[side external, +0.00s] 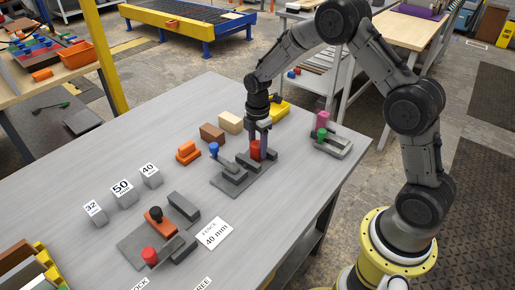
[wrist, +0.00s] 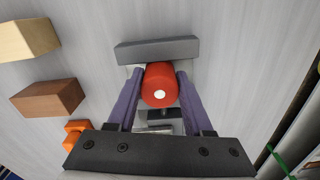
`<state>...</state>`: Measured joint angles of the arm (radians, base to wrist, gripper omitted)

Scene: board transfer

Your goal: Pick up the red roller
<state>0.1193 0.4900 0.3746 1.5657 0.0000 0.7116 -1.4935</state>
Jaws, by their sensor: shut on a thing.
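The red roller (side external: 255,150) stands at the grey stepped fixture (side external: 226,187) near the middle of the table. In the wrist view the roller (wrist: 158,80) sits between my two purple fingers, with a pale spot on its end. My gripper (side external: 259,139) points down and is shut on the roller, one finger on each side. A dark grey block (wrist: 155,49) lies just beyond the roller in the wrist view. The fingers partly hide the roller in the side view, and I cannot tell whether its bottom touches the fixture.
A blue knob (side external: 214,148) stands on the same fixture. Brown (side external: 212,132), cream (side external: 230,122) and orange (side external: 187,152) blocks lie behind it. A fixture with pink and green pieces (side external: 334,145) stands right.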

